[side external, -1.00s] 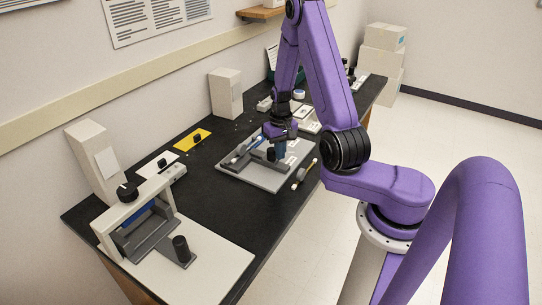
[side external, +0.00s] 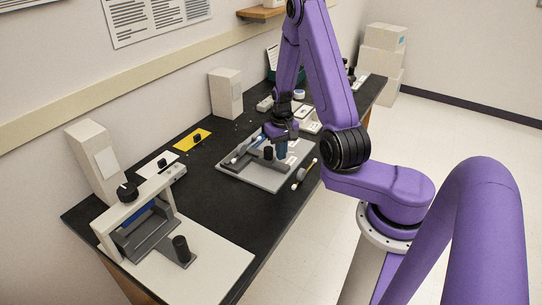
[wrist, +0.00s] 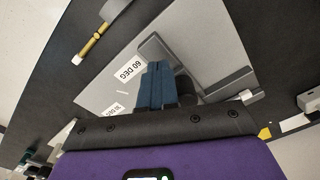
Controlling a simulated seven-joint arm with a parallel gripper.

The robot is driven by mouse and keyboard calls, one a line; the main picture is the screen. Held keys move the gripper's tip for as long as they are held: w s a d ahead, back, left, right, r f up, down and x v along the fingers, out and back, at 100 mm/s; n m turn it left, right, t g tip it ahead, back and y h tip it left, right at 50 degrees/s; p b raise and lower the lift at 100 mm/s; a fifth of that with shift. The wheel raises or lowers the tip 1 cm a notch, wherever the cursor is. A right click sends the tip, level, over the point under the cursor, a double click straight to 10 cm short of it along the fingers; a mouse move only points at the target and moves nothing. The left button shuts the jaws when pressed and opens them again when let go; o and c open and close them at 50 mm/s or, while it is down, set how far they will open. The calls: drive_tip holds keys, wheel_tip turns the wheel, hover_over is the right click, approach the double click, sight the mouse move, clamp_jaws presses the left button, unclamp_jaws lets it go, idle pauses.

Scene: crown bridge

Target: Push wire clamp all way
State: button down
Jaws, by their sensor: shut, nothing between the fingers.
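The grey fixture plate (side external: 262,182) lies on the black bench in the side view and fills the middle of the wrist view (wrist: 100,92). On it is a grey clamp bar with a black upright knob (side external: 268,153), which I take for the wire clamp. My gripper (side external: 281,153) is low over the plate, just right of the knob. Its blue fingers (wrist: 157,84) are shut and empty, beside the dark grey bar (wrist: 160,52) in the wrist view. Contact between fingertips and clamp is hidden.
A brass-coloured rod tool (side external: 304,173) lies at the plate's right edge. A second fixture with a white arch (side external: 108,228) stands at the front left. A yellow card (side external: 192,139) and a white box (side external: 226,93) are behind.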

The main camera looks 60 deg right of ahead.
wheel_tip(320, 180, up, 7)
idle(0.9)
drive_tip(key=a+r+n, duration=0.3)
drive_tip(key=a+n, duration=0.1)
drive_tip(key=a, duration=0.5)
drive_tip(key=a+r+n, duration=0.4)
drive_tip(key=a+n, duration=0.1)
drive_tip(key=a, duration=0.3)
drive_tip(key=s+a+r+n, duration=0.2)
drive_tip(key=s+a+n, duration=0.1)
drive_tip(key=s, duration=0.7)
drive_tip(key=s+a+r+n, duration=0.2)
drive_tip(key=s+n, duration=0.4)
drive_tip(key=s, duration=0.5)
drive_tip(key=shift+s+a+n, duration=0.2)
drive_tip(key=shift+a+n, duration=0.1)
drive_tip(key=shift+a, duration=0.35)
